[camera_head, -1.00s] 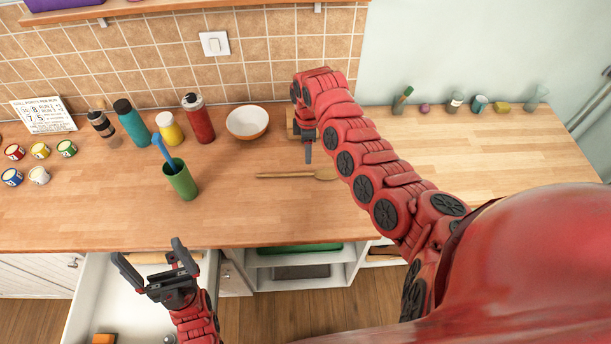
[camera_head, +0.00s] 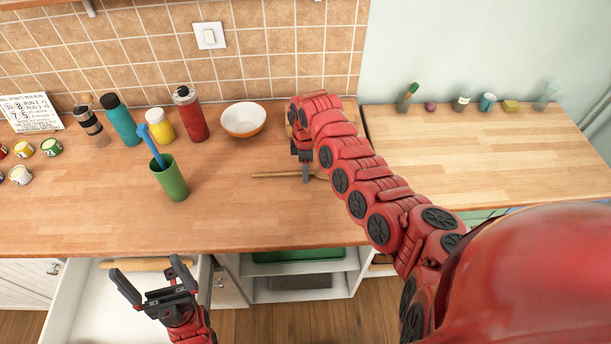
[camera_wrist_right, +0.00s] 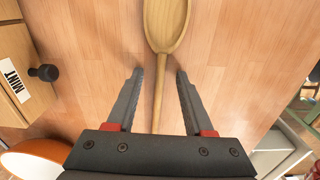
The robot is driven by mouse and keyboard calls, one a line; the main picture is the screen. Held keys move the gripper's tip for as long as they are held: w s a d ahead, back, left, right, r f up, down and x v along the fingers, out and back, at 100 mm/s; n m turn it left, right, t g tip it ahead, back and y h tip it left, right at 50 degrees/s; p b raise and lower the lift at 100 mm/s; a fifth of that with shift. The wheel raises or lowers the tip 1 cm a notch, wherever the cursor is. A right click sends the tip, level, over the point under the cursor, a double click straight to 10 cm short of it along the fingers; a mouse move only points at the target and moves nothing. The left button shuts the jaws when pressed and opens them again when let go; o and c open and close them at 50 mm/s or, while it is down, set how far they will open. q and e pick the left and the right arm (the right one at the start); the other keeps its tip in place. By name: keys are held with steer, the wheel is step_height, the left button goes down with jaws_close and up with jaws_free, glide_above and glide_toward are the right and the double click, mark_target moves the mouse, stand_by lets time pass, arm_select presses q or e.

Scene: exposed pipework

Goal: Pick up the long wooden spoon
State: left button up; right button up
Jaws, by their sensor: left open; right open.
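The long wooden spoon (camera_head: 278,175) lies flat on the wooden counter, its handle pointing left in the head view. The fingers stand apart on both sides, not touching the handle. My left gripper (camera_head: 152,278) is open and empty, in front of the counter above an open drawer.
A green cup (camera_head: 170,180) with a blue utensil stands left of the spoon. A white and orange bowl (camera_head: 243,119) and a red bottle (camera_head: 190,115) stand behind. An open white drawer (camera_head: 78,300) juts out below. The counter's front middle is clear.

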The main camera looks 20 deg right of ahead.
jaws_close()
steer(key=shift+r, duration=0.1)
